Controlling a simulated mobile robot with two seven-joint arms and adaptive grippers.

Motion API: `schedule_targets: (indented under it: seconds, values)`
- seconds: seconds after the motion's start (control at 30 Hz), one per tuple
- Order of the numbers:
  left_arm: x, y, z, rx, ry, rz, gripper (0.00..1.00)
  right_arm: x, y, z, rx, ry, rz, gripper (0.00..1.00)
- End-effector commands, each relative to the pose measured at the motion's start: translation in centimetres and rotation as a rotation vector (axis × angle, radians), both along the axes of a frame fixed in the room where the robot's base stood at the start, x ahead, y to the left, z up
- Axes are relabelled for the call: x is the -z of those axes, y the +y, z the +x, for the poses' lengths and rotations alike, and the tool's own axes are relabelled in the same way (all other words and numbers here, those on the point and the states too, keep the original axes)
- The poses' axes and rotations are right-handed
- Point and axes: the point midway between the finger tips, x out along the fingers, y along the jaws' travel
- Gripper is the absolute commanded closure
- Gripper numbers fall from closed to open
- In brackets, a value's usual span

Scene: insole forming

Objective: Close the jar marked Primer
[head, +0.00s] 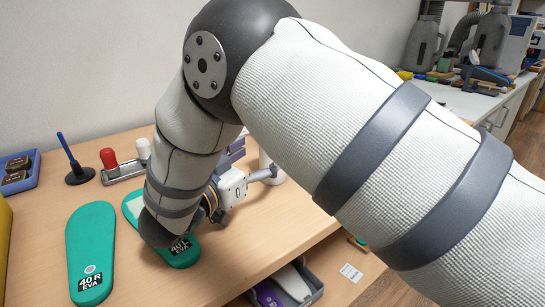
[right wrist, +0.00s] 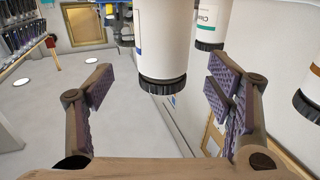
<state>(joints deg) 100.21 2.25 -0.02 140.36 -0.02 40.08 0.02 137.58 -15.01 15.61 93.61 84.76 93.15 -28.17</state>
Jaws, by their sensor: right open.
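My right gripper (head: 258,162) is low over the bench, partly hidden by my arm. In the right wrist view, which is upside down, its two purple-padded fingers (right wrist: 162,88) stand apart and empty. A white jar (right wrist: 162,40) with a black ribbed cap (right wrist: 162,84) shows between and beyond them, with a gap on each side. Its label is turned away, with only a blue edge showing, so I cannot read Primer. In the head view a white jar (head: 268,160) shows behind the gripper. My left gripper is out of view.
A second white jar (right wrist: 211,22), its label starting "Clea", and another black-capped jar (right wrist: 308,104) stand close by. Green insoles (head: 90,245) lie on the bench (head: 225,265) at the left.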

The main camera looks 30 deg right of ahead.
Motion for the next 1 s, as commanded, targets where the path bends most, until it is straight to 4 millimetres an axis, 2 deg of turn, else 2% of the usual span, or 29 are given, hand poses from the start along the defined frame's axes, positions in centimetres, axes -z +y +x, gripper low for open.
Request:
schedule_targets:
  seconds: [0.1,0.43,0.6,0.73,1.0]
  values:
    - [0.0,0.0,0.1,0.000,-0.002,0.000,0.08,-0.1,-1.1,0.4,0.002,0.000,-0.001,0.26]
    - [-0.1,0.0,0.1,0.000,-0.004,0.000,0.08,-0.2,-1.5,0.7,0.002,-0.001,-0.001,0.26]
    - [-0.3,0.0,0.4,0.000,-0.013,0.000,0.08,-1.0,-3.8,1.9,0.004,-0.004,-0.002,0.26]
    - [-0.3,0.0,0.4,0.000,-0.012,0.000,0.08,-0.9,-5.5,2.7,0.004,-0.001,-0.001,0.26]
    - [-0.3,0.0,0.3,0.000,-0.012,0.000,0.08,-0.8,-5.7,2.8,0.001,0.000,-0.001,0.26]
